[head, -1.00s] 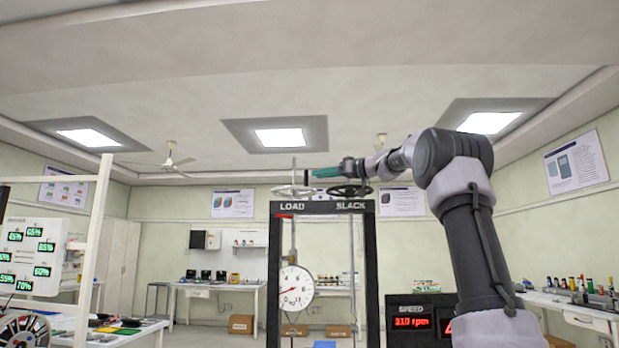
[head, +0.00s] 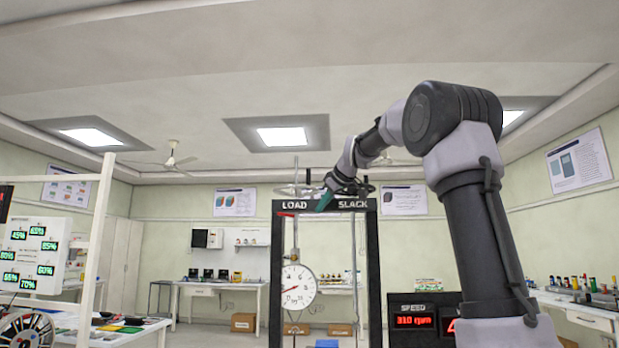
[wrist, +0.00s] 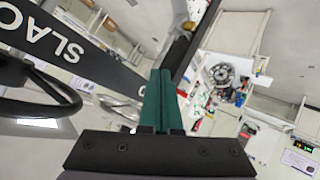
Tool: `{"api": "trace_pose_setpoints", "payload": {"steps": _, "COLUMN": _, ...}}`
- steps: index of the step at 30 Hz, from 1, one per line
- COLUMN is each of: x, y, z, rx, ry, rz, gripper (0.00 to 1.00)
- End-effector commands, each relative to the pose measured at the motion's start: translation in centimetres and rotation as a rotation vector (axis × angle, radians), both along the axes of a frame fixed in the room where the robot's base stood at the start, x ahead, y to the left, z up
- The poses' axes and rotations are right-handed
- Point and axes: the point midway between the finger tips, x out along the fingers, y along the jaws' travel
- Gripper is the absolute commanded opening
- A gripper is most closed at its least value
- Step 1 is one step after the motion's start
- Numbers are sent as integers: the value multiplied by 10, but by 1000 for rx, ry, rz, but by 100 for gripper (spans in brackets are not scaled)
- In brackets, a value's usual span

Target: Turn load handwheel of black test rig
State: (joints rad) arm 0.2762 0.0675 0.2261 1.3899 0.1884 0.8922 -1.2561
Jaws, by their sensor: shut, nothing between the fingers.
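The black test rig (head: 374,262) stands ahead with LOAD and SLACK lettered on its top beam. The pale load handwheel (head: 292,190) sits above LOAD on an upright rod. The black slack handwheel (head: 368,188) is above SLACK, partly behind my arm. My gripper (head: 324,203) points down and left, its teal fingers in front of the beam between the two words, right of the load handwheel. In the wrist view the fingers (wrist: 157,100) are together with nothing between them. The slack handwheel (wrist: 62,108) is left of them. Whether they touch the rig is unclear.
A white dial gauge (head: 298,286) hangs inside the rig frame. A speed display box (head: 412,318) stands right of the rig. A pale frame post (head: 98,250) and a board of green readouts (head: 30,255) are at the left.

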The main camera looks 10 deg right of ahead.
Motion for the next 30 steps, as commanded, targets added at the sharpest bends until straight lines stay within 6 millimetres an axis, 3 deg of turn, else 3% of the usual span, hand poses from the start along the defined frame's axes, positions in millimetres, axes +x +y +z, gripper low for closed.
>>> {"api": "trace_pose_setpoints", "payload": {"steps": 4, "x": -23, "y": -6, "z": 13, "rx": -312, "ry": -122, "rz": -83, "gripper": 0}}
{"api": "trace_pose_setpoints", "payload": {"steps": 8, "x": -43, "y": -3, "z": 44, "rx": -548, "ry": -292, "rz": -94, "gripper": 0}}
{"api": "trace_pose_setpoints", "payload": {"steps": 12, "x": -69, "y": 18, "z": 77, "rx": -741, "ry": -486, "rz": -36, "gripper": 0}}
{"api": "trace_pose_setpoints", "payload": {"steps": 19, "x": -98, "y": 52, "z": 99, "rx": -898, "ry": -677, "rz": 88, "gripper": 0}}
{"api": "trace_pose_setpoints", "payload": {"steps": 24, "x": -97, "y": 59, "z": 101, "rx": -923, "ry": -705, "rz": 113, "gripper": 0}}
{"api": "trace_pose_setpoints", "payload": {"steps": 30, "x": -65, "y": 61, "z": 100, "rx": -922, "ry": -701, "rz": 112, "gripper": 0}}
